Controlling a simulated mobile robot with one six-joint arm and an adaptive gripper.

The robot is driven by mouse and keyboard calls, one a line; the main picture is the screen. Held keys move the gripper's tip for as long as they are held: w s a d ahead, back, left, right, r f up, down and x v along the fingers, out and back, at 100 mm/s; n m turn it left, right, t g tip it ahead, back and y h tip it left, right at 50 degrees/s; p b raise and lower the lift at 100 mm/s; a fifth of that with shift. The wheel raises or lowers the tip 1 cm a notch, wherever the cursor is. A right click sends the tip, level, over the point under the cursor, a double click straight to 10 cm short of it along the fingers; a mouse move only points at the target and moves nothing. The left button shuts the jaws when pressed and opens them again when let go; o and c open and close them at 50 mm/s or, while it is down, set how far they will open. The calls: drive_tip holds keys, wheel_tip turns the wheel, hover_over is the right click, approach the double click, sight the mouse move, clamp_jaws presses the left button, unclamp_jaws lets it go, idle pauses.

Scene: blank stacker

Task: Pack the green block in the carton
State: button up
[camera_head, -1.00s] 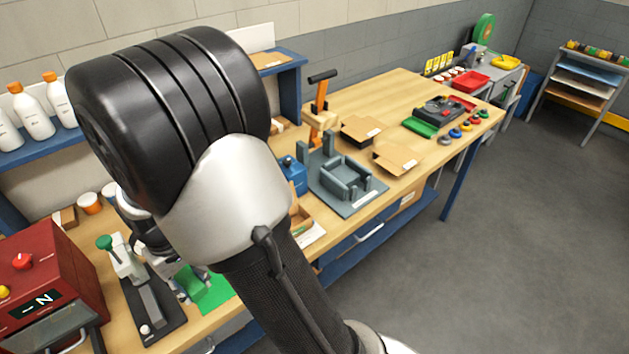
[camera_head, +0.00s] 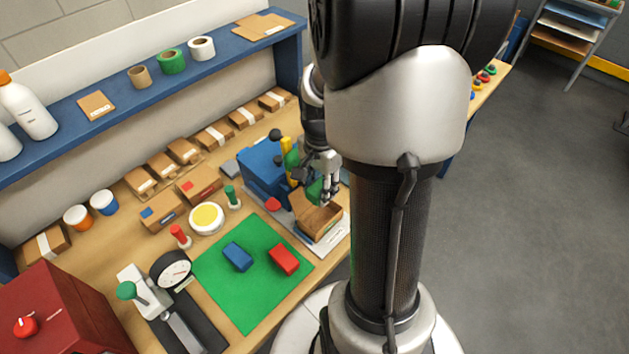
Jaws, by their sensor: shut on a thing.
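The open carton (camera_head: 318,228) stands on a pale base at the right end of the near workbench, with its flaps up. My gripper (camera_head: 326,194) points down just over the back of the carton. It is shut on the green block (camera_head: 313,190), which is partly hidden by the fingers. The block appears at or just above the carton's rim; I cannot tell how deep it is. My own arm covers the area right of the carton.
A green mat (camera_head: 245,302) holds a blue block (camera_head: 237,256) and a red block (camera_head: 284,258). A blue machine (camera_head: 262,168) with a yellow part stands close behind the carton. A dial gauge (camera_head: 171,269) and a red box (camera_head: 62,318) are at left.

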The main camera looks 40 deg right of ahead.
drive_tip(key=shift+f+b, duration=3.2)
drive_tip(key=shift+f, duration=1.1)
drive_tip(key=o, duration=1.1)
drive_tip(key=shift+r, duration=0.15)
wheel_tip(320, 180, up, 12)
drive_tip(key=shift+f, duration=0.15)
